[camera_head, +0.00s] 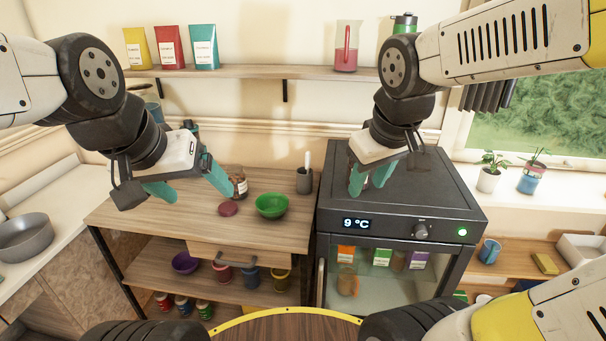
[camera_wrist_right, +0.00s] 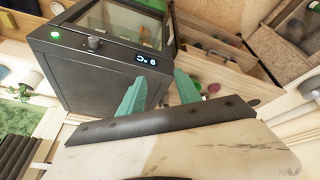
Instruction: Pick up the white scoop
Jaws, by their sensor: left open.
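A white handle, likely the white scoop (camera_head: 308,160), stands upright in a dark grey cup (camera_head: 304,183) at the right end of the wooden worktop. Its lower part is hidden inside the cup. My left gripper (camera_head: 190,189) is open and empty above the left part of the worktop, left of the cup. My right gripper (camera_head: 369,179) is above the black fridge, right of the cup. Its green fingers are apart and empty, and it also shows in the right wrist view (camera_wrist_right: 162,92). I cannot make out the scoop in the right wrist view.
A green bowl (camera_head: 272,205), a dark red lid (camera_head: 228,209) and a brown jar (camera_head: 238,182) stand on the worktop (camera_head: 150,228) between my left gripper and the cup. The black fridge (camera_head: 430,190) adjoins the worktop. A wall shelf (camera_head: 270,72) runs above.

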